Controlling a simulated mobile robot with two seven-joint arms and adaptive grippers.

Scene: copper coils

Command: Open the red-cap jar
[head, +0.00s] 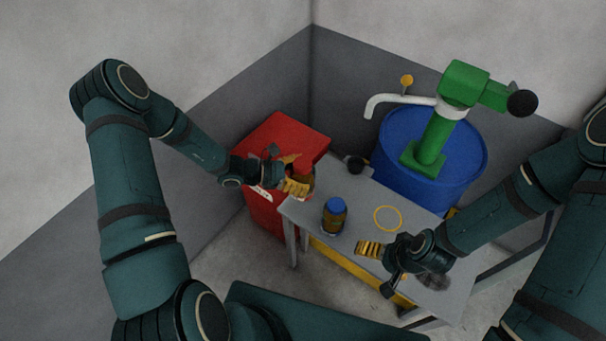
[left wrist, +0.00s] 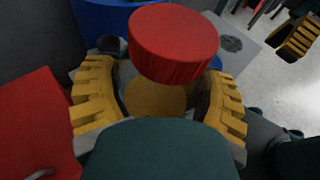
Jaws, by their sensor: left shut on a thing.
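The red-cap jar (head: 303,166) is between the fingers of my left gripper (head: 298,173), at the left end of the table. In the left wrist view its wide red cap (left wrist: 173,43) sits above the amber body (left wrist: 155,97). The yellow ribbed fingers of my left gripper (left wrist: 155,100) are shut on the body, below the cap. The jar's base is hidden, so I cannot tell whether it touches the table. My right gripper (head: 372,250) is over the table's front edge, apart from the jar; its finger gap is not clear.
A blue-cap jar (head: 334,216) stands on the grey table (head: 363,196), beside a yellow ring (head: 387,219). A red cabinet (head: 262,212) is at left. A blue drum (head: 463,165) with a green pump (head: 437,135) stands behind. A dark round object (head: 355,164) lies at the back.

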